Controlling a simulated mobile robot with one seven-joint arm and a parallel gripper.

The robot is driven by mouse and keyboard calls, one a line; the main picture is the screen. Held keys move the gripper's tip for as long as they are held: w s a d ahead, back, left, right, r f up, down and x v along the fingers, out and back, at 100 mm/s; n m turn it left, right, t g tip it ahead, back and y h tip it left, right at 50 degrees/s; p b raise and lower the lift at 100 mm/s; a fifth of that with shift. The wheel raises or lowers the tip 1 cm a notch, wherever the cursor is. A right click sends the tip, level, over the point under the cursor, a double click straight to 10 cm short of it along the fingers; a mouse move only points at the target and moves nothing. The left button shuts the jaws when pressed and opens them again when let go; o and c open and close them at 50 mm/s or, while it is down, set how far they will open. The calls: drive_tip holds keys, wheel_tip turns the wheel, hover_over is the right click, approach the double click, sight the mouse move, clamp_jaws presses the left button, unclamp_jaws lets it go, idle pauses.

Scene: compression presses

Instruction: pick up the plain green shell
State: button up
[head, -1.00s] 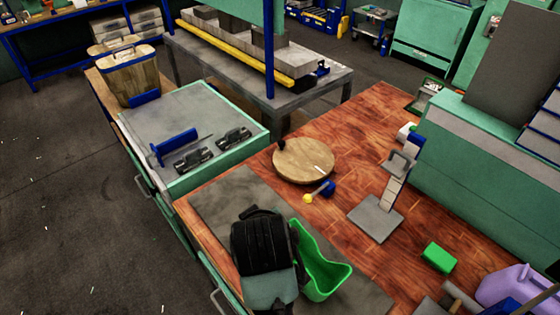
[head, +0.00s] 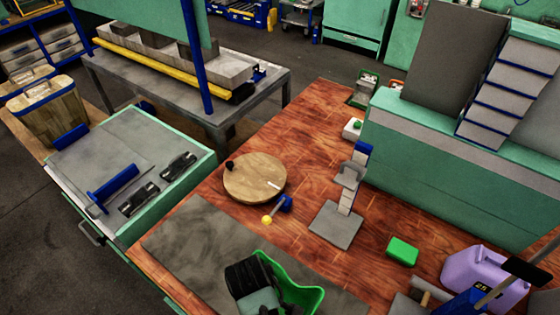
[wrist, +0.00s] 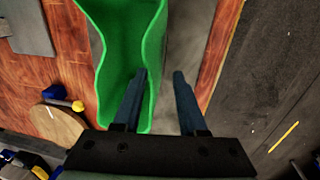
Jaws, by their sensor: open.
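The plain green shell (head: 303,291) is a bright green, open trough with a wavy rim. It lies on the grey mat (head: 190,240) at the front of the wooden bench, partly hidden by my arm and cut by the bottom edge in the head view. In the wrist view the shell (wrist: 122,50) fills the upper left. My gripper (wrist: 159,75) is open and empty, its two dark fingers pointing at the shell's right side. The left finger overlaps the shell's rim in the picture; the right finger is clear of it. I cannot tell whether they touch.
A round wooden board (head: 254,178), a yellow-tipped blue lever (head: 276,210), a grey stand (head: 338,222) and a small green block (head: 402,251) stand on the bench. A purple canister (head: 483,275) is at right. A green-edged cart (head: 125,165) adjoins at left.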

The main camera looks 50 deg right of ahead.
drive_tip(key=shift+w+f+p, duration=0.15)
drive_tip(key=shift+f+p, duration=0.05)
drive_tip(key=shift+f, duration=1)
drive_tip(key=shift+w+f+p, duration=0.15)
drive_tip(key=shift+f, duration=1.05)
clamp_jaws()
